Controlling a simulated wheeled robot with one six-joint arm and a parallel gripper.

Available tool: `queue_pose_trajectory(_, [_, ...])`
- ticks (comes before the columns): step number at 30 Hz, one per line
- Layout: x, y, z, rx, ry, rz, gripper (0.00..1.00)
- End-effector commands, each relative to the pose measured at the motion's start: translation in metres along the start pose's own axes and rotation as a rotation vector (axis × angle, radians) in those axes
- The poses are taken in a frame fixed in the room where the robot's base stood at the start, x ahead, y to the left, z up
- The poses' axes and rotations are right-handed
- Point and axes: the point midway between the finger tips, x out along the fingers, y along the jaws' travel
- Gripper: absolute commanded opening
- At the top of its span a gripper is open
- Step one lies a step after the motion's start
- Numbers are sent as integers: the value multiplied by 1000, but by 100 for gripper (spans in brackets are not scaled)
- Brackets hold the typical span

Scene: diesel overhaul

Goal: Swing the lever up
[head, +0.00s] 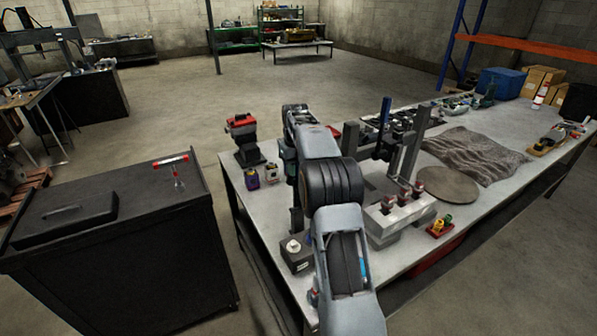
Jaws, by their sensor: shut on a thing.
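A dark blue bar (384,110) stands upright by two grey posts (407,150) on the workbench; it looks like a lever, but I cannot be sure it is the task's lever. A dark box with a white knob (293,246) sits at the bench's near left edge, partly behind my arm. My arm reaches up over the bench from the bottom of the head view. Its end is hidden behind my own links, so my gripper and whatever it touches do not show.
A red and black vise (243,139) stands at the bench's left corner. A pale block with red-topped parts (400,216), a round brown mat (447,185) and a grey cloth (475,155) lie right of my arm. A black cabinet (120,225) stands left, across a floor gap.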

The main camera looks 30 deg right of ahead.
Motion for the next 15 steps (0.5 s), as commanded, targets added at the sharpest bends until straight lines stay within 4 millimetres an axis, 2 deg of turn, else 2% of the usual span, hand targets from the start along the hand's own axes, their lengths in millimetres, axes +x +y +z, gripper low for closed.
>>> queue_pose_trajectory(15, [4, 2, 7, -3, 63, 2, 0])
